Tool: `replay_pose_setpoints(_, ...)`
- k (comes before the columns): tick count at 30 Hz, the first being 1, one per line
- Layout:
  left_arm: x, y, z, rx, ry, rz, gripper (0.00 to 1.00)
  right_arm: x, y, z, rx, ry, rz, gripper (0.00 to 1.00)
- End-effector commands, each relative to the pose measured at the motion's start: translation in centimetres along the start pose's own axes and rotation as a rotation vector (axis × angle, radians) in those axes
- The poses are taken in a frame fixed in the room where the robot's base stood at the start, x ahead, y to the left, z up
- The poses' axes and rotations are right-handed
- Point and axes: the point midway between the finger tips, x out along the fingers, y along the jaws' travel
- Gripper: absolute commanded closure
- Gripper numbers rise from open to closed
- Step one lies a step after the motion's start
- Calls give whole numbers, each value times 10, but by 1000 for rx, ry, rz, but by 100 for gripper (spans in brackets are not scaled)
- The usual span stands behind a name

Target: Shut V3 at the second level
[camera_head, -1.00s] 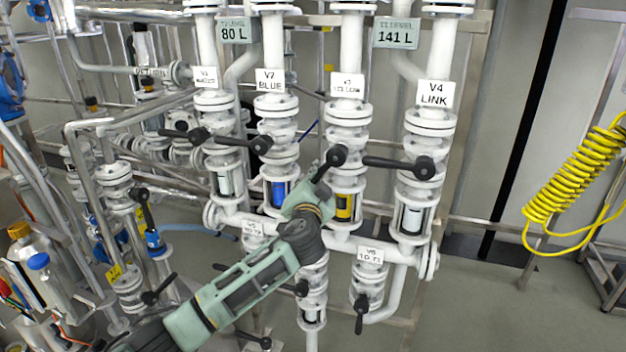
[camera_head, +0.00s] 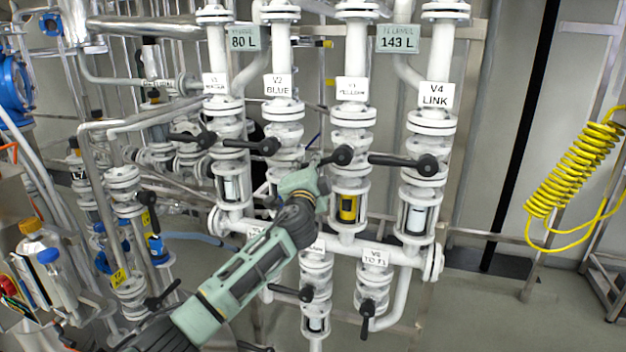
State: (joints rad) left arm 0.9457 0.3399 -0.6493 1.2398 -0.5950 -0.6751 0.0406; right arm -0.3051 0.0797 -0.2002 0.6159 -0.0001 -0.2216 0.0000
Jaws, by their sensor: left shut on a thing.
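V3 is the third of the upper valves, under a white label (camera_head: 352,90) whose second line looks like "YELLOW". Its black handle (camera_head: 341,156) has its round hub in front of the valve body, and the lever points left and slightly down. My left gripper (camera_head: 318,179) is at the lever's left end and shut on it; the fingers partly hide the lever tip. A yellow band shows in the sight glass (camera_head: 348,208) below V3. My right gripper is not in view.
The V2 handle (camera_head: 268,146) and V4 handle (camera_head: 427,165) lie roughly level, close on both sides. Displays read 80 L (camera_head: 244,40) and 143 L (camera_head: 397,40). Lower valves, including one labelled V6 (camera_head: 375,257), sit below. A yellow coiled hose (camera_head: 562,175) hangs at right.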

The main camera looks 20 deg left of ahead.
Motion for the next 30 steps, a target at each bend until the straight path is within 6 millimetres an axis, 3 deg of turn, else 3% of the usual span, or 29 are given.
replay_pose_setpoints(12,5,-33,-5,296,56,-55,100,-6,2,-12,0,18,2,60)
replay_pose_setpoints(30,6,-42,-9,393,77,-71,100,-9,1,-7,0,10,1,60)
